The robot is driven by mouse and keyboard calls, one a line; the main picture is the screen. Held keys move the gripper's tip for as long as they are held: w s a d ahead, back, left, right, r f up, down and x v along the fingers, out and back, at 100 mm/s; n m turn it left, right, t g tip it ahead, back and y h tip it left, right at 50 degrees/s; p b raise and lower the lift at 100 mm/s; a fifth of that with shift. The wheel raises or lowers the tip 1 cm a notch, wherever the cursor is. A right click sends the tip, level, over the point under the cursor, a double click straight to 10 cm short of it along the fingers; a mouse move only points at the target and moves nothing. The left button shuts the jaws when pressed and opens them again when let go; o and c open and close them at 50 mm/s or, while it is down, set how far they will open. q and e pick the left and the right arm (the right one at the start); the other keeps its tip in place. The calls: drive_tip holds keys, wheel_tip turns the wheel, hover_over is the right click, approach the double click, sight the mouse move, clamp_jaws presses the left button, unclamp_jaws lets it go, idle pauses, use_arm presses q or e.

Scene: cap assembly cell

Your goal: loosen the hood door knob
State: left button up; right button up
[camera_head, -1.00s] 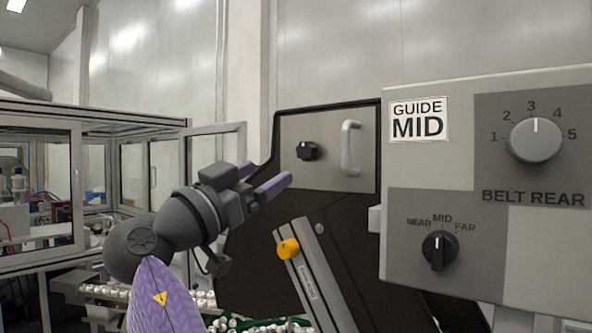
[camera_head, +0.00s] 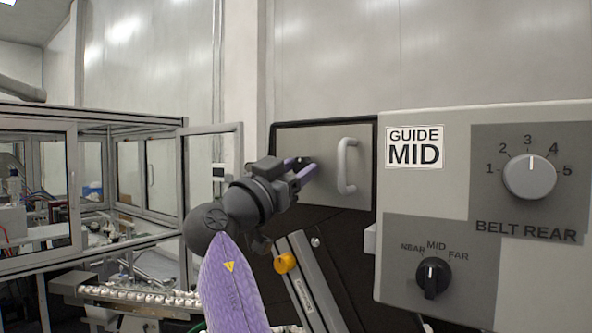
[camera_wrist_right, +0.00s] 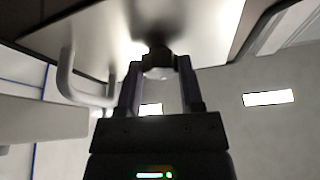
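The hood door (camera_head: 325,160) is a grey metal panel with a dark knob on its left part and a pale handle (camera_head: 346,166) on its right. My right gripper (camera_head: 302,172) is at the knob, and its purple fingers mostly hide the knob in the head view. In the right wrist view the dark knob (camera_wrist_right: 158,58) shows at the far end of the two fingers (camera_wrist_right: 158,82), between them. My left gripper is not in view.
A grey control box (camera_head: 455,205) with the BELT REAR dial (camera_head: 529,177) and a NEAR/MID/FAR knob (camera_head: 433,276) stands at the right. An orange knob (camera_head: 284,262) sits on a slanted rail below my gripper. A framed glass enclosure (camera_head: 95,190) stands at the left.

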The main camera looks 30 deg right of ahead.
clamp_jaws()
